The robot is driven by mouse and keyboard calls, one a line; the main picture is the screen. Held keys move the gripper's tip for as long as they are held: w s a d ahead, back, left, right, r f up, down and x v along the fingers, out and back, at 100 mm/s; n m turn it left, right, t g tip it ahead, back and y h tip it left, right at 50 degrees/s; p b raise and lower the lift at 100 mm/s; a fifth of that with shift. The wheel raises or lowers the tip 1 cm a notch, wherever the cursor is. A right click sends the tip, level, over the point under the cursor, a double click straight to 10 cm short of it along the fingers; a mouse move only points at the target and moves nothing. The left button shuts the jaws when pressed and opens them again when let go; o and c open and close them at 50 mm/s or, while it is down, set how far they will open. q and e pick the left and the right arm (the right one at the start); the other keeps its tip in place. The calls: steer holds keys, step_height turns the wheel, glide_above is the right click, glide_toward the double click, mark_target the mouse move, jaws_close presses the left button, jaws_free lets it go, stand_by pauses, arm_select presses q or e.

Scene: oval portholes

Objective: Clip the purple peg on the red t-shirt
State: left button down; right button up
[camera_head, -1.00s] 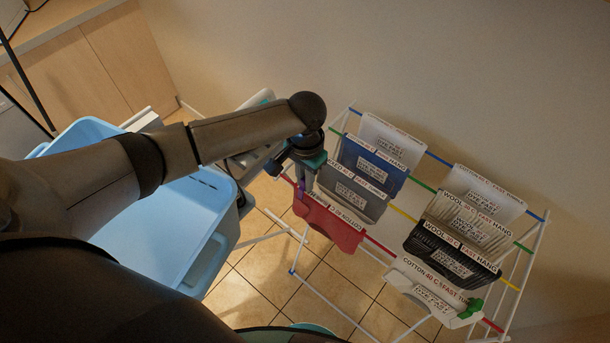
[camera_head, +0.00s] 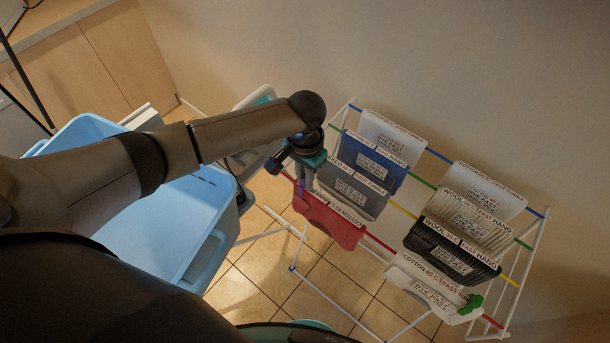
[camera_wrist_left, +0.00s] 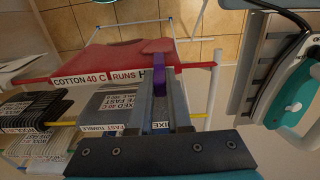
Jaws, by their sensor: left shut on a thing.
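The red t-shirt (camera_head: 328,222) hangs over the red rail at the near left of the drying rack. It also shows in the left wrist view (camera_wrist_left: 105,60). My left gripper (camera_head: 302,188) points down at the t-shirt's left end in the head view. It is shut on the purple peg (camera_wrist_left: 159,76), which sits between the fingertips in the left wrist view. The peg's tip is at the t-shirt's top edge by the rail; I cannot tell whether its jaws straddle the cloth. My right gripper is not in view.
The drying rack (camera_head: 541,240) carries several other garments, with dark blue (camera_head: 370,160) and grey (camera_head: 352,192) ones close behind my gripper. A green peg (camera_head: 471,304) is on the white garment (camera_head: 425,290) at the near right. A light blue basket (camera_head: 165,235) stands left.

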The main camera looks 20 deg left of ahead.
arm_select(q)
steer(key=shift+f, duration=0.15)
steer(key=c, duration=0.8)
jaws_free()
step_height(320, 180, up, 15)
steer(key=shift+r+p, duration=0.15)
steer(key=shift+p, duration=0.35)
